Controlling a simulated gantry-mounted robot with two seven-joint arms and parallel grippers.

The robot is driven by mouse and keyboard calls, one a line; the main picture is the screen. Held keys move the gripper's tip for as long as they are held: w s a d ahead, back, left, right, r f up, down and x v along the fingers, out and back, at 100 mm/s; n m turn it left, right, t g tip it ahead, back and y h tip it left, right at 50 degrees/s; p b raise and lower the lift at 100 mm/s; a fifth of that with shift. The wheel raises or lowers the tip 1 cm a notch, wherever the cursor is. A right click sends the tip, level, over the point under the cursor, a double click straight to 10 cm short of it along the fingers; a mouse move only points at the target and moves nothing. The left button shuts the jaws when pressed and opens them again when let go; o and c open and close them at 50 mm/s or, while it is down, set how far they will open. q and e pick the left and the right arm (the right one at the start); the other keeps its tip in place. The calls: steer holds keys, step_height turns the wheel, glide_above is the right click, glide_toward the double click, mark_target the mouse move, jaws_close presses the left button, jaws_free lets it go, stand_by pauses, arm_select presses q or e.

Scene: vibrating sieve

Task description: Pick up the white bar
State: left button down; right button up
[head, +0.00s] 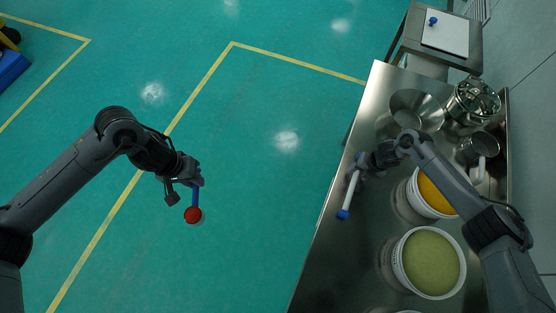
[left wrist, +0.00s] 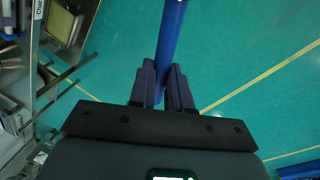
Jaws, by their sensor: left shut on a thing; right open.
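The white bar (head: 349,193) with a blue end lies at the left edge of the steel table (head: 330,240) in the head view. My right gripper (head: 357,170) is open at the bar's upper end; the arm hides part of the bar there, and I cannot tell whether the fingers touch it. My left gripper (head: 195,181) is shut on a blue bar (head: 196,194) with a red ball end (head: 193,215), held over the green floor. In the left wrist view the blue bar (left wrist: 171,35) stands between the fingers (left wrist: 165,85).
A tub of orange material (head: 434,194) and a tub of green material (head: 431,262) stand right of the white bar. A metal bowl (head: 417,109), a round metal vessel (head: 474,101) and a metal pot (head: 479,147) stand further back. A side table (head: 440,58) is at the top right.

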steer(key=shift+w+a+f, duration=0.1)
steer(key=shift+a+f, duration=0.05)
steer(key=shift+f, duration=0.55)
jaws_close()
steer(key=shift+r, duration=0.1)
